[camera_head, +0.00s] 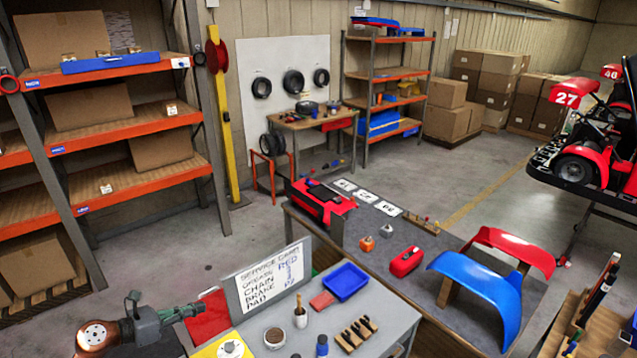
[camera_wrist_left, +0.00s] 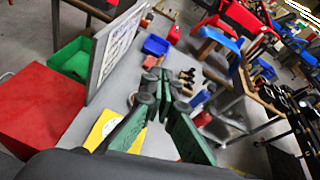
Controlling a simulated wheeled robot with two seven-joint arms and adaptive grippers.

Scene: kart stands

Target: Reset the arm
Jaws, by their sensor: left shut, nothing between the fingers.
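My left gripper (camera_head: 190,311) is at the lower left of the head view, in front of the red box (camera_head: 208,318) and beside the whiteboard sign (camera_head: 268,283). Its fingers are together and empty. In the left wrist view the gripper (camera_wrist_left: 155,88) shows at the centre, with the grey table top beyond it. It appears apart from the things on the table, though its exact height is hard to tell. My right gripper is in neither view.
The grey table (camera_head: 390,313) holds a blue tray (camera_head: 345,281), a yellow sheet (camera_head: 222,346), a brush in a cup (camera_head: 300,318) and dark-topped wooden blocks (camera_head: 356,334). A workbench behind carries red and blue fenders (camera_head: 490,288). Shelves (camera_head: 120,125) stand at left; the floor between is open.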

